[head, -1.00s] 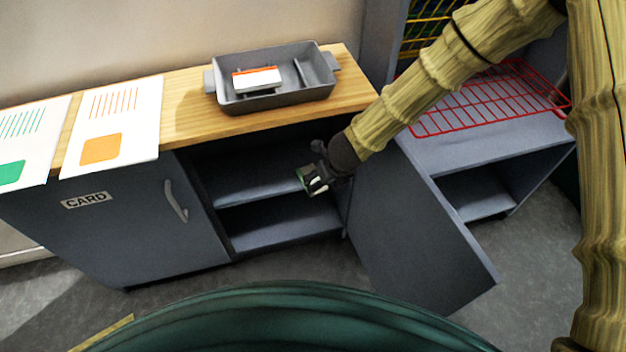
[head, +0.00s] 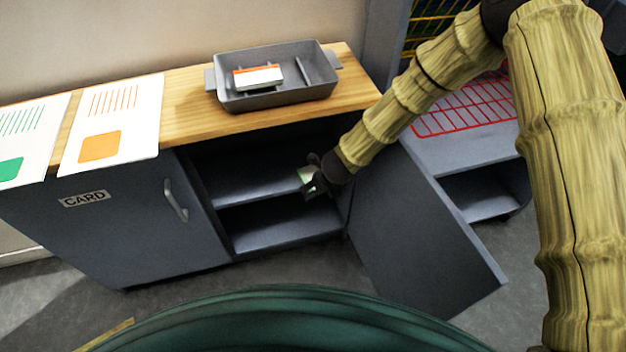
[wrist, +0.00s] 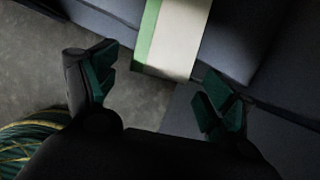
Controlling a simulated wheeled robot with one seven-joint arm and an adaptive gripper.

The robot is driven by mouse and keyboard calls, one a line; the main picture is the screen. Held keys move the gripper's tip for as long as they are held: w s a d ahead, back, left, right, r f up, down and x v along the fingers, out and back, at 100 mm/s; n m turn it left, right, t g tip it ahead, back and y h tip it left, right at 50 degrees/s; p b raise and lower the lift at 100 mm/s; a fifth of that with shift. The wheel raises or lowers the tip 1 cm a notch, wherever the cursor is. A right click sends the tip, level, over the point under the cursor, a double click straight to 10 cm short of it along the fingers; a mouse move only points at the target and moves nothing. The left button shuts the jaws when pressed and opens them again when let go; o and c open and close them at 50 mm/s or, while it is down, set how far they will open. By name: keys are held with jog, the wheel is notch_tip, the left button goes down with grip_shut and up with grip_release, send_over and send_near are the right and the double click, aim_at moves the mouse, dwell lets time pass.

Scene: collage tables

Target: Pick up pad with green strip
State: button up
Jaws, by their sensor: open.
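In the head view my gripper (head: 314,186) is at the open right side of the cabinet. A small pale green patch of the pad (head: 306,174) shows beside it, and the rest is hidden.
The cabinet's open door (head: 420,235) stands right of my gripper. A grey tray (head: 275,100) on the wooden top holds a pad with an orange strip (head: 258,77). The red wire rack (head: 465,108) is at right. Two printed sheets lie at left.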

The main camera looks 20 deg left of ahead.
jog(key=shift+c, duration=0.2)
jog(key=c, duration=1.1)
jog(key=shift+r, duration=0.15)
